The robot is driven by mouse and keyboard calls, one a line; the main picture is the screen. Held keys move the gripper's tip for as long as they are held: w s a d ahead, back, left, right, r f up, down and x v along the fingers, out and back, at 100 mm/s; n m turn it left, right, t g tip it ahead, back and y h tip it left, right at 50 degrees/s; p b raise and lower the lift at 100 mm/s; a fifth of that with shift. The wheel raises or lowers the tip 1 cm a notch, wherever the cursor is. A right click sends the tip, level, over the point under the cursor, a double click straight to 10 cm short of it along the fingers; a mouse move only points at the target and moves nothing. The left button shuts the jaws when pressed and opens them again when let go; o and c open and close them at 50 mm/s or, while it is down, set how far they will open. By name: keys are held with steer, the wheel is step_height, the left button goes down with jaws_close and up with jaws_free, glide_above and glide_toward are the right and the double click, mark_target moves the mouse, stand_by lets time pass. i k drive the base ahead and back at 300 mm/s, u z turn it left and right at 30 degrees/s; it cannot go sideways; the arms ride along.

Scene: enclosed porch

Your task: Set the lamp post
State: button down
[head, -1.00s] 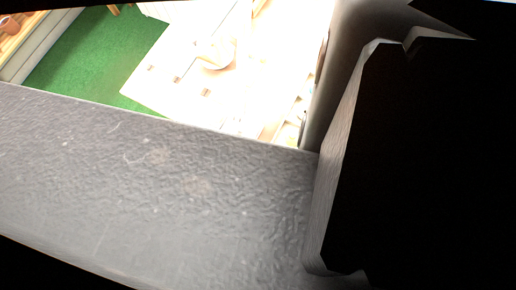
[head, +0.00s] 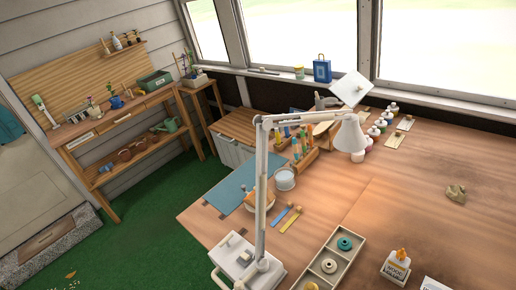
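A pale lamp stands at the near edge of the wooden workbench (head: 400,190). Its upright post (head: 261,190) rises from a pale boxy base (head: 238,258), and a jointed arm (head: 305,118) runs right from its top. A white cone shade (head: 350,135) hangs at the arm's end, over the back of the bench. No separate small lamp post can be made out. My gripper is not in this view, so its state is hidden.
A compartment tray (head: 326,265) with green and tan round pieces, a glue bottle (head: 397,265), a cutting mat (head: 235,186), a tool rack (head: 303,160) and paint bottles (head: 372,132) occupy the bench. The bench's right middle is mostly clear. Green floor (head: 150,215) lies left, before a potting shelf (head: 130,130).

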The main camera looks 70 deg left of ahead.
mark_target(240, 285)
steer(key=u, duration=0.1)
steer(key=k, duration=0.9)
steer(key=u, duration=0.6)
steer(key=i, duration=0.55)
steer(key=z, duration=0.05)
